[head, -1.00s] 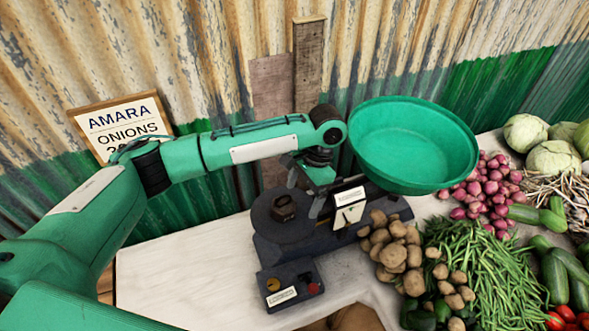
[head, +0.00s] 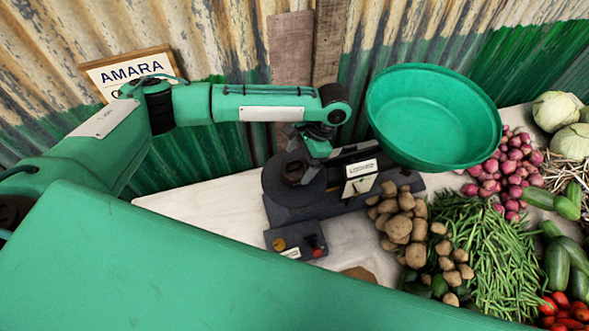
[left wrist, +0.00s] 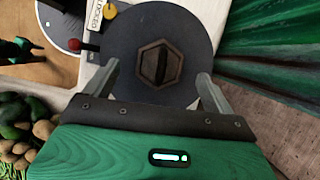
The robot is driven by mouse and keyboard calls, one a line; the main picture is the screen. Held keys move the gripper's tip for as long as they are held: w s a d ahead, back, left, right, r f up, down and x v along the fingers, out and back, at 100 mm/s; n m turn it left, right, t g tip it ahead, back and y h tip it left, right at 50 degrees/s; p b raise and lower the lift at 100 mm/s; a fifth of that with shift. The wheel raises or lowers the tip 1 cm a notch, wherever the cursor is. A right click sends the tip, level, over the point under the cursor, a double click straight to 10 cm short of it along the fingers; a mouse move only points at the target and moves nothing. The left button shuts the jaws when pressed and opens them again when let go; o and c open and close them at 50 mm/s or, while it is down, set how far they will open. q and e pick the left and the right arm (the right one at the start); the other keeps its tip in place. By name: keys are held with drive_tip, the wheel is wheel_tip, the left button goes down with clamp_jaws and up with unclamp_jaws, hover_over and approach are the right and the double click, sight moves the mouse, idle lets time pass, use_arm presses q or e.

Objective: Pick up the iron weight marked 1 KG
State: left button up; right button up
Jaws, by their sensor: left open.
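A dark hexagonal iron weight (head: 293,172) sits on the round black plate (head: 271,184) of the balance. It also shows in the left wrist view (left wrist: 158,66), upright at the middle of the plate, with a bar across its top. I cannot read its marking. My left gripper (head: 303,168) is open and empty, just above and beside the weight in the head view. In the left wrist view its two fingers stand apart on either side of the weight and slightly nearer the camera; I see no contact. My right gripper is not in view.
A green pan (head: 430,115) stands right of my left gripper on the balance. A small box with yellow and red knobs (head: 296,241) sits in front of the plate. Potatoes (head: 400,222), beans (head: 475,235) and onions (head: 510,165) lie right. The white table (head: 200,205) is clear at left.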

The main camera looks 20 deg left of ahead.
sight(294, 169)
use_arm(q)
drive_tip(key=p+x, duration=0.2)
drive_tip(key=x, duration=0.2)
drive_tip(key=shift+f, duration=0.3)
drive_tip(key=c, duration=1.7)
drive_tip(key=shift+r, duration=0.1)
drive_tip(key=shift+c, duration=0.8)
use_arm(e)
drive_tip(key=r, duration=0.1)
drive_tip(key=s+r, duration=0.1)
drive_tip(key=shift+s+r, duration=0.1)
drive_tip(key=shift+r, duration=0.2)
use_arm(q)
drive_tip(key=shift+r, duration=0.15)
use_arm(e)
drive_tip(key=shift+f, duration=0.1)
